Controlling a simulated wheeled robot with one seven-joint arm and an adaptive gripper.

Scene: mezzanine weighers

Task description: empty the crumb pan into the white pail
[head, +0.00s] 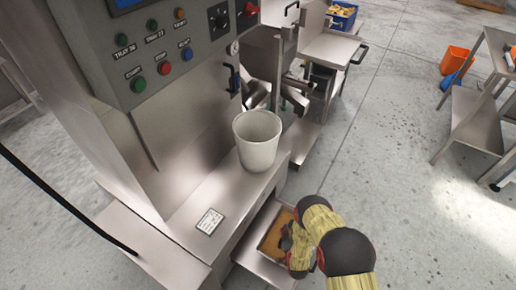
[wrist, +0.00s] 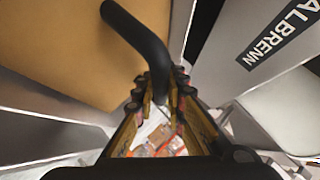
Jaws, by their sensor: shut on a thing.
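The white pail (head: 256,158) stands upright on the steel ledge of the machine, and its inside looks empty from here. The crumb pan (head: 262,242) is a shallow steel pan with a tan-brown layer in it, low beside the ledge, below and right of the pail. My gripper (head: 298,248) is at the pan's right side. In the wrist view the gripper (wrist: 160,82) is shut on the pan's black curved handle (wrist: 140,38). The tan crumb surface (wrist: 60,45) fills the upper left there. My arm hides part of the pan in the head view.
The control cabinet (head: 150,90) with buttons rises left of the pail. A label card (head: 210,221) lies on the ledge. A steel cart (head: 470,110) is at right. Open floor lies between.

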